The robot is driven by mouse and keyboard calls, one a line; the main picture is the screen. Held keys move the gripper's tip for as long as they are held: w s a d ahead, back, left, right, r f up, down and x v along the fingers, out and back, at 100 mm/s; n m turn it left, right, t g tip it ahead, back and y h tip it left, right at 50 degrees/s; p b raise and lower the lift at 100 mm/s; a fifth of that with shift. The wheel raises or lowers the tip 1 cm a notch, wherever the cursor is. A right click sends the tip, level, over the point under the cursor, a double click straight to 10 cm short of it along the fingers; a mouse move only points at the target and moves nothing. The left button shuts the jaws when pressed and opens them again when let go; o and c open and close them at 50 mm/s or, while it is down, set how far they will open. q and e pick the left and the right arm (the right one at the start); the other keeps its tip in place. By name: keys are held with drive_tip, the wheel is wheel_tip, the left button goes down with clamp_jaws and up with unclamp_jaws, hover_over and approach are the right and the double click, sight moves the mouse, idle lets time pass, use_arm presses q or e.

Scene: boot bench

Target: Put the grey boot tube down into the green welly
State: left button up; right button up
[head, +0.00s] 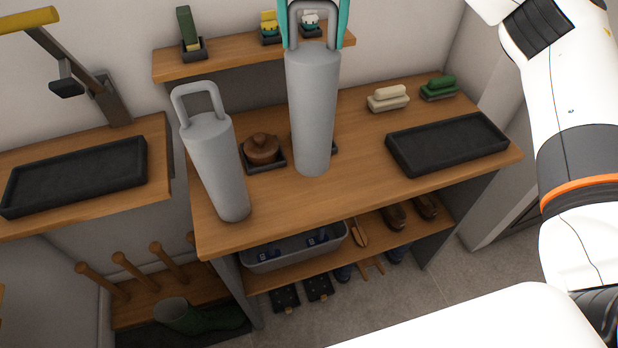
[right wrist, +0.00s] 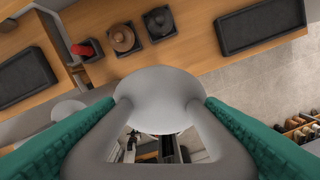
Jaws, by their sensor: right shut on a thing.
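My right gripper (head: 314,16) has its teal fingers shut on the loop handle of a grey boot tube (head: 313,110). The tube hangs nearly upright at the bench; I cannot tell whether its lower end touches the top. In the right wrist view the handle lies between the fingers (right wrist: 162,108), with the tube's round top (right wrist: 163,85) beyond. A second grey tube (head: 214,165) with a loop handle stands tilted in the picture at the bench's left end. My left gripper is not in view.
The wooden bench (head: 375,180) carries a brown lidded pot (head: 262,148), a black tray (head: 447,141) and brushes (head: 388,98). Another black tray (head: 77,174) lies on the left counter. Wooden pegs (head: 133,270) stand by the welly. A grey bin (head: 294,250) sits below the bench.

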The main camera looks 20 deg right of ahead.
sight(314, 47)
drive_tip(key=shift+w+f, duration=0.55)
drive_tip(key=shift+w, duration=0.2)
drive_tip(key=f, duration=0.1)
drive_tip(key=s+f+p, duration=0.1)
drive_tip(key=f, duration=0.2)
drive_tip(key=shift+s+d+p, duration=0.1)
drive_tip(key=shift+s+p, duration=0.15)
drive_tip(key=shift+p, duration=0.05)
drive_tip(key=f, duration=0.2)
drive_tip(key=f+p, duration=0.1)
drive_tip(key=shift+w+f, duration=0.15)
drive_tip(key=shift+w, duration=0.1)
drive_tip(key=shift+f, duration=0.3)
drive_tip(key=shift+f+b, duration=0.25)
drive_tip(key=shift+b, duration=0.05)
drive_tip(key=o, duration=0.9)
drive_tip(key=shift+r, duration=0.1)
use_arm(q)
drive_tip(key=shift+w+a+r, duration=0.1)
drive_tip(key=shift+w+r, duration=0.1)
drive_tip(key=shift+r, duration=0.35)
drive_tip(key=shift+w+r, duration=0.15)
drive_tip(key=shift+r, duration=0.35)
